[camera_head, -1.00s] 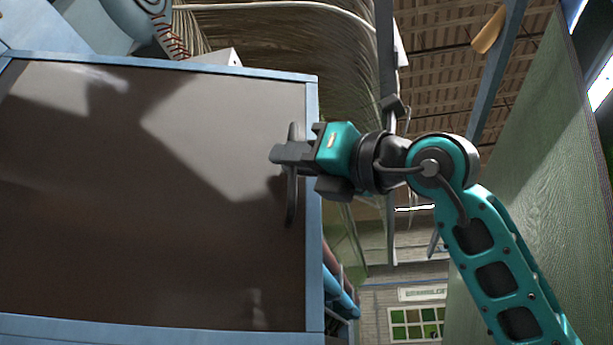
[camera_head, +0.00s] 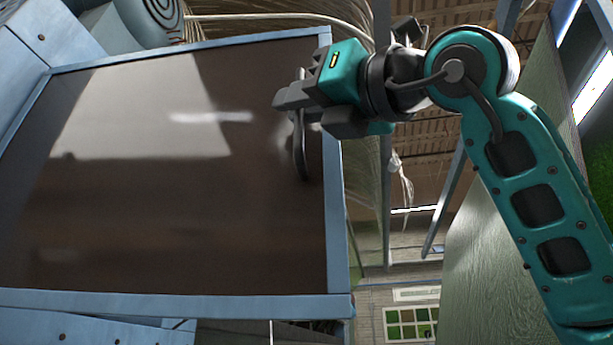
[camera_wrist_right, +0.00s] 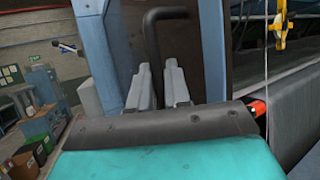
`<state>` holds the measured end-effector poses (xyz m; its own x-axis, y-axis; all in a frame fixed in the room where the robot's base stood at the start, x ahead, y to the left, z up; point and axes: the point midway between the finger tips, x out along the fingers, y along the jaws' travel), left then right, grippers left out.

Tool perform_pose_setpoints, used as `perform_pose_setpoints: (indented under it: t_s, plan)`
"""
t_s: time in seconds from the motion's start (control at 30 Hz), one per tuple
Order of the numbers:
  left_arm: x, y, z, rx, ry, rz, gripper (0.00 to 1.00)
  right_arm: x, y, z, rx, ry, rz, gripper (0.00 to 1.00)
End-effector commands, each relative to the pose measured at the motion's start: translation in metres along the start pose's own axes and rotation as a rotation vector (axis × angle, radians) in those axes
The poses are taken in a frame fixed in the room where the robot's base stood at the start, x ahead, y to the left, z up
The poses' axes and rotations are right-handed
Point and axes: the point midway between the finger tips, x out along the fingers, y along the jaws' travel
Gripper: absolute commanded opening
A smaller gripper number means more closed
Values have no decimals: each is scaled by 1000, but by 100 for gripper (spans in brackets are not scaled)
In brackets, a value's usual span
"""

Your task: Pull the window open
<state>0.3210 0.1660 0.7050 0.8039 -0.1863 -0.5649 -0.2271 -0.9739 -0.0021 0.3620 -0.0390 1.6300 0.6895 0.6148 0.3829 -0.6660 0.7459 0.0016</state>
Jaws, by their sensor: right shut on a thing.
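The window (camera_head: 180,220) is a dark, glossy brown pane in a light blue frame, large on the left of the head view. Its right side stands out at an angle from the blue surround. A dark bar handle (camera_head: 301,155) is on the pane near the right frame edge. My right gripper (camera_head: 288,98), teal and black, is shut on the handle's upper part. In the right wrist view the handle (camera_wrist_right: 152,45) rises between the grey fingers (camera_wrist_right: 162,85) and bends right at its top. My left gripper is not seen.
A green textured panel (camera_head: 495,250) stands at the right behind my arm. In the wrist view, blue cabinets (camera_wrist_right: 42,85) and bins stand far left; a yellow tool (camera_wrist_right: 280,25) hangs at the right.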

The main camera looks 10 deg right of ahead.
Motion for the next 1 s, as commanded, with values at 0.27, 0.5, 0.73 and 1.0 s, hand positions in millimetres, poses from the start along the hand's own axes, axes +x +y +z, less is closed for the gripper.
perform_pose_setpoints:
  t_s: [0.27, 0.5, 0.73, 1.0]
  plan:
    - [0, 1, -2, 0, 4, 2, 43, -1, 4, 1, 3, -1, 6, 0]
    - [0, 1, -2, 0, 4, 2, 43, -1, 3, 1, 2, -1, 5, 0]
    - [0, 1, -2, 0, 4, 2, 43, -1, 3, 1, 2, -1, 5, 38]
    - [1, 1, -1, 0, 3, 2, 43, -3, 3, 0, 2, -1, 4, 38]
